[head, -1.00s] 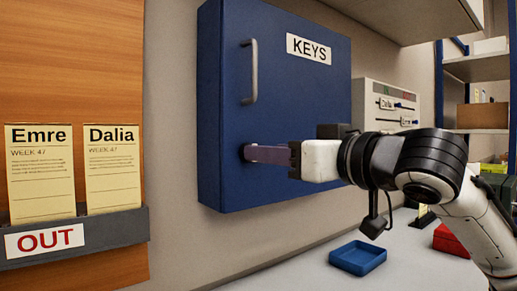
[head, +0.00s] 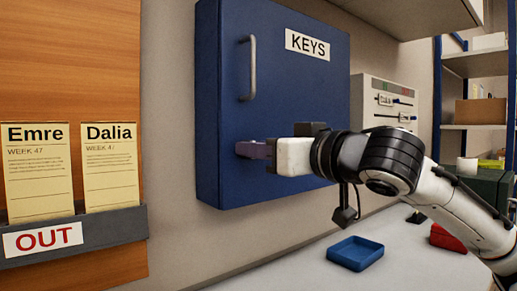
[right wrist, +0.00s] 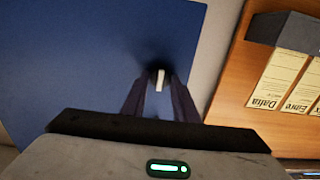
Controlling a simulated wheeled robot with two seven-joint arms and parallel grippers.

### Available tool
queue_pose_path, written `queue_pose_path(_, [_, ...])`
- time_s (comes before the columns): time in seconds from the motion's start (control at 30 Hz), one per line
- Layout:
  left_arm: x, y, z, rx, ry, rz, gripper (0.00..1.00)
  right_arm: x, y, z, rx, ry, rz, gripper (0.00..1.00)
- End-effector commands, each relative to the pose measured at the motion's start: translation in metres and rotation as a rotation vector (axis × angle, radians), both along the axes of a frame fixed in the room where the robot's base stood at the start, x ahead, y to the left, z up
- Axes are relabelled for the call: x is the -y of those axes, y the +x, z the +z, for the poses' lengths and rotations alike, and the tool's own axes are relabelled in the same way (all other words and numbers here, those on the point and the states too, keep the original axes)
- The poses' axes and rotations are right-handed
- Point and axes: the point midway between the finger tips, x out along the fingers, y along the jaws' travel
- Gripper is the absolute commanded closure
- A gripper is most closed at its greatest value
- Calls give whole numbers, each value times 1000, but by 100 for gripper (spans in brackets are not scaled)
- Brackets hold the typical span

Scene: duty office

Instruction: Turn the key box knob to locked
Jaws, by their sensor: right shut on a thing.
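The blue key box (head: 290,100) hangs on the wall with its door shut. It bears a white KEYS label (head: 308,45) and a grey bar handle (head: 249,69). My right gripper (head: 243,149) is at the lower left of the door, its fingers pointing at the box face. In the right wrist view its dark fingers are shut on a small pale knob (right wrist: 160,79) in front of the blue door. The fingers hide the knob in the head view, and I cannot tell which setting it points to. My left gripper is not in view.
A wooden board with an OUT rack (head: 75,237) holding Emre and Dalia cards stands at left. A blue tray (head: 356,253) and a red box (head: 447,238) lie on the pale counter below. A slider panel (head: 392,103) and shelves are at right.

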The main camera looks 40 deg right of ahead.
Motion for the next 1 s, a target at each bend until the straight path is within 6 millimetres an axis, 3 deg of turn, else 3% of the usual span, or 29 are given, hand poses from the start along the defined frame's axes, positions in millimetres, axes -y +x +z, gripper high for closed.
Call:
queue_pose_path(0.37, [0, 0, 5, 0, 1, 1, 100, -1, 0, 2, -14, -141, 1, 96])
queue_pose_path(1.0, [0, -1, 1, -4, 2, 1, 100, -2, 0, -1, -79, -729, -2, 96])
